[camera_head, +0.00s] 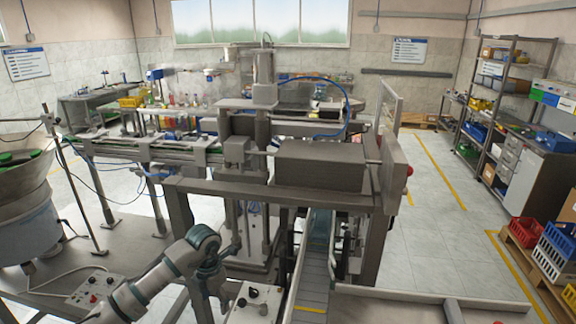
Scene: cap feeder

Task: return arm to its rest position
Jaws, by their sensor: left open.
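My left arm (160,285) comes in from the lower left, rises to a bent grey joint and turns down on its right side. My left gripper (226,292) is small and dark at the end of this arm, low in front of the machine. It is open, and I see nothing held in it. It is just left of a control box (243,314) with dark knobs; I cannot tell whether they touch. My right gripper is not in view.
The cap feeder machine (320,165) with its metal frame fills the middle. A bowl feeder (22,215) with green caps stands at the left. Another control box (95,288) lies on the left table. A conveyor (313,275) runs toward me. Crates (556,258) stand at the right; the floor (440,230) between is clear.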

